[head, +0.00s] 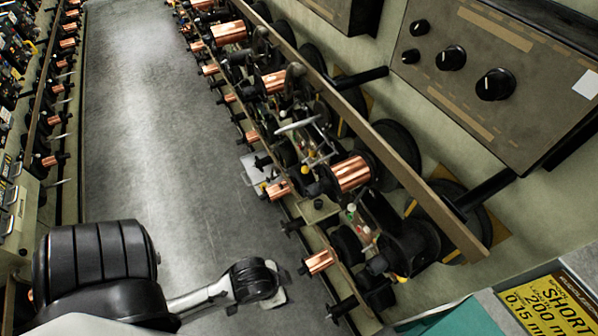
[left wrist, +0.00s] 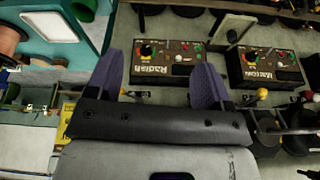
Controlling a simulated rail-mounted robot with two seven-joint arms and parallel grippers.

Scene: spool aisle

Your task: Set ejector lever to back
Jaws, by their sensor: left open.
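I cannot tell for sure which part is the ejector lever. In the left wrist view, a yellow-knobbed lever (left wrist: 262,93) stands to the right of my left gripper, and a red knob (left wrist: 308,95) shows at the right edge. My left gripper (left wrist: 157,62) is open, its two purple fingers wide apart with nothing between them. Its fingers lie in front of a dark control box labelled Radian (left wrist: 170,68) and apart from the levers. In the head view my left arm comes in at the bottom, but its fingers cannot be made out. My right gripper is not in view.
In the head view, a long machine row with copper spools (head: 351,173) runs along a rail (head: 395,165). A knobbed panel (head: 480,75) is at upper right, a yellow label (head: 545,308) at lower right. The aisle floor (head: 165,130) is clear. A second control box (left wrist: 265,68) shows in the wrist view.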

